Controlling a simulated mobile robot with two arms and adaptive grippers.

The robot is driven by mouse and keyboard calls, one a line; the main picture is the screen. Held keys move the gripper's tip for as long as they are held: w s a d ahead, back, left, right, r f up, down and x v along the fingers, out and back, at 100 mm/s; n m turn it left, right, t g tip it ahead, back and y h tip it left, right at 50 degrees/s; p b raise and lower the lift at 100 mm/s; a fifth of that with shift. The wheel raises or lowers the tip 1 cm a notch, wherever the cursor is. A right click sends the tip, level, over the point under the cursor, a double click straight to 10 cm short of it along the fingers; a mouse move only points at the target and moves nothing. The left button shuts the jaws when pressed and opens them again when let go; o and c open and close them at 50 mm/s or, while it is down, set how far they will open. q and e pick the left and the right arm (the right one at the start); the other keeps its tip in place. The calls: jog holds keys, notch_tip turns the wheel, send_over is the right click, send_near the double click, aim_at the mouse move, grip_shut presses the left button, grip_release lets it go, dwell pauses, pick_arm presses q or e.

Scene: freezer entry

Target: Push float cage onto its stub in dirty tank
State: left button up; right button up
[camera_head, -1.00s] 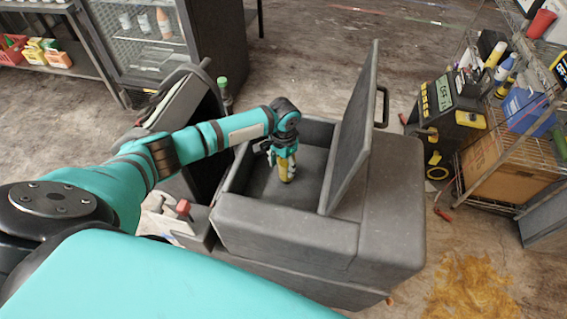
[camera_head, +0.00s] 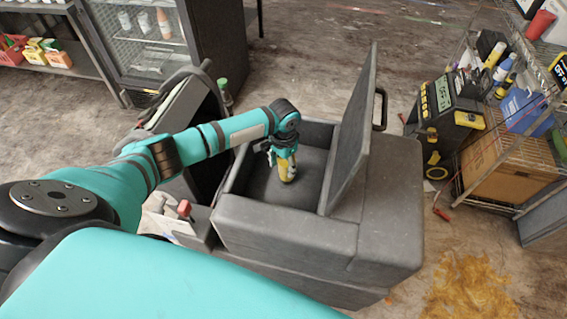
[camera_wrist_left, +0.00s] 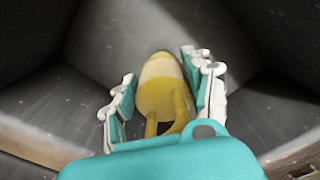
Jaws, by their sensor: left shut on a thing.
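The yellow float cage (camera_head: 287,170) is inside the dark grey dirty tank (camera_head: 262,228), whose lid (camera_head: 352,130) stands raised on the right. My left gripper (camera_head: 283,160) reaches down into the tank from above and is shut on the cage. In the left wrist view the cage (camera_wrist_left: 165,90) has a pale band and sits between the two fingers of my left gripper (camera_wrist_left: 163,95), with the tank's dark walls around it. The stub is hidden, and I cannot tell whether the cage touches it. My right gripper is not in view.
A wire shelf (camera_head: 500,185) with bottles and a cardboard box stands at right, beside a black and yellow device (camera_head: 447,115). A glass-front cabinet (camera_head: 150,40) is at back left. A yellow-brown spill (camera_head: 470,290) lies on the floor at lower right.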

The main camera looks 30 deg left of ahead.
aim_at(283, 171)
pick_arm(q)
jog(key=shift+p, duration=0.6)
dwell(1.0)
jog(key=shift+f+b, duration=1)
jog(key=shift+f, duration=0.7)
jog(key=o, duration=1.2)
notch_tip(283, 171, up, 12)
jog(key=shift+r, duration=0.1)
